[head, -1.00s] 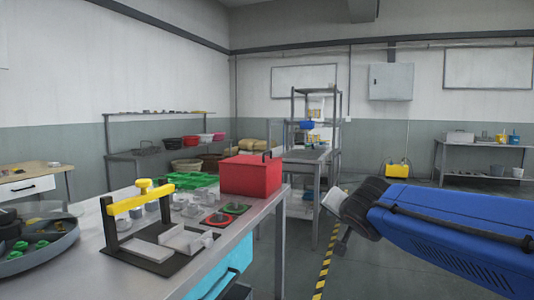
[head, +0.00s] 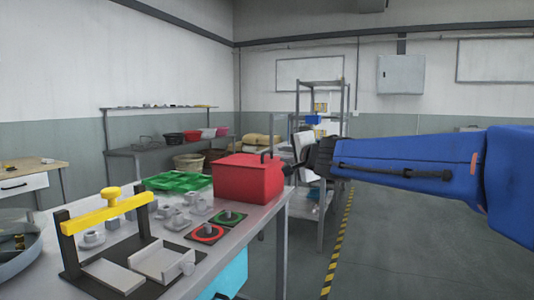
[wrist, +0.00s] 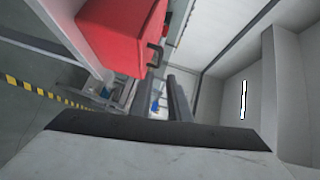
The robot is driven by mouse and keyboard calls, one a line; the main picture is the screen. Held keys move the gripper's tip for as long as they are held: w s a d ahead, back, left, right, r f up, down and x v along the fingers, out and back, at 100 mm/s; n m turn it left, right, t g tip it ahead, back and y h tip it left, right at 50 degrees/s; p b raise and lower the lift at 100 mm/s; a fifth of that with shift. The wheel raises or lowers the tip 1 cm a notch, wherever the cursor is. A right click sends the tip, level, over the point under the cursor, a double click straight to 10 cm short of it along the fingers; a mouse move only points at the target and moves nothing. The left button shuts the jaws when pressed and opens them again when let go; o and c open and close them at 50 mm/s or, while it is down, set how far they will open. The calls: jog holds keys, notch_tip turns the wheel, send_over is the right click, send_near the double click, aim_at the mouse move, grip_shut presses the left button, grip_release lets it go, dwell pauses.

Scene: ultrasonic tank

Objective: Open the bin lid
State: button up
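The red bin (head: 245,180) stands at the far right corner of the metal workbench, with its red lid down. A dark handle (head: 267,157) rises at the lid's right side. In the wrist view the red bin (wrist: 118,35) fills the upper left, with the dark handle (wrist: 155,55) at its lower right edge. My gripper (head: 288,171) is just right of the bin, beside its right side; I cannot tell if it touches. In the wrist view my gripper's dark fingers (wrist: 181,95) lie below and right of the handle, with nothing visible held. Their opening is unclear.
On the bench are a green tray (head: 175,182), several grey metal parts, red and green ring pads (head: 206,233), and a yellow-barred fixture (head: 108,212). A metal shelf rack (head: 322,130) stands behind my arm. The floor right of the bench is clear, with a yellow-black stripe (head: 340,240).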

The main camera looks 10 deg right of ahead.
aim_at(268, 152)
jog(key=w, duration=0.5)
jog(key=w+a+f, duration=0.1)
jog(key=w, duration=0.5)
jog(key=w+a+f, duration=0.1)
jog(key=w, duration=0.4)
jog(key=shift+w+a+f, duration=0.1)
jog(key=shift+w+a, duration=0.05)
jog(key=shift+a, duration=0.1)
grip_shut()
